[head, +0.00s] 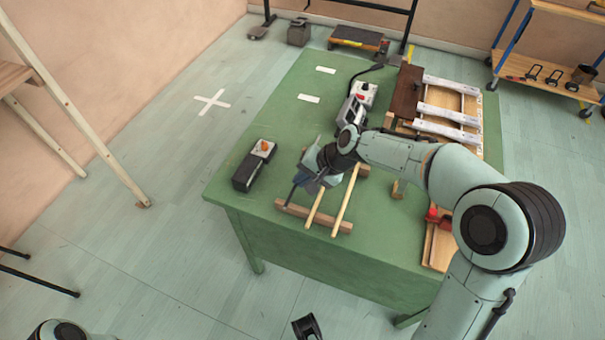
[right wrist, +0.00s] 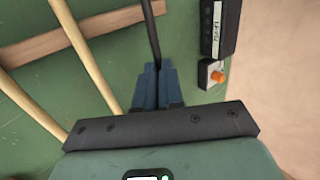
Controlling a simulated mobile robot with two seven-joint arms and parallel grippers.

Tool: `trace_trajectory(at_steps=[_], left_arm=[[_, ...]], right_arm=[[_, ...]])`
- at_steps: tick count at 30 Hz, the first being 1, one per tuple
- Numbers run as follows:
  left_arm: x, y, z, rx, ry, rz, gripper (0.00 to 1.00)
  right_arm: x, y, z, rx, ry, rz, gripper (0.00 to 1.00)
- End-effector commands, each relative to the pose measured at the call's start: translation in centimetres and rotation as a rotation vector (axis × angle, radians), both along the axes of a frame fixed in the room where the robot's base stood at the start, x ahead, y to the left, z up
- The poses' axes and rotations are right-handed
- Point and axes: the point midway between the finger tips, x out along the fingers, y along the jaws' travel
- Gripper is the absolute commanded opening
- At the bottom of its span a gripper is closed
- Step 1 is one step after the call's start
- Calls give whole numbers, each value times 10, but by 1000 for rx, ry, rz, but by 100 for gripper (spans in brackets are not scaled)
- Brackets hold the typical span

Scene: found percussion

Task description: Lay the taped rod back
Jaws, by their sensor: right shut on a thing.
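My right gripper (head: 308,186) is shut on a thin dark rod, the taped rod (right wrist: 150,32), whose far end points away from the fingers. The rod also shows in the head view (head: 291,196). In the right wrist view the blue fingers (right wrist: 157,85) close around it. It crosses over the end of a wooden crossbar (head: 312,217); I cannot tell whether it touches. Two pale wooden rods (head: 318,208) (head: 345,200) lie beside it across the crossbar. The rod's near end is hidden by the gripper.
A black box with an orange knob (head: 247,171) stands to the left on the green table (head: 275,130). Behind the gripper are grey devices (head: 352,110) with a cable. White bars on a wooden frame (head: 450,115) lie at the right. The table's back left is mostly clear.

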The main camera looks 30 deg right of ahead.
Motion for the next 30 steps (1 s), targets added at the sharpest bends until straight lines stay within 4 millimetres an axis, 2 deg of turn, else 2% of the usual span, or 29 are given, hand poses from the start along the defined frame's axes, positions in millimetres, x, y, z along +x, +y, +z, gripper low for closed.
trace_trajectory(at_steps=[4, 30], left_arm=[[3, 0, -7, 1, -9, 2, 40], [3, 0, -10, 1, -9, 2, 40]], right_arm=[[0, 0, -11, -1, -1, -1, 0], [0, 0, -17, 0, -1, -1, 0]])
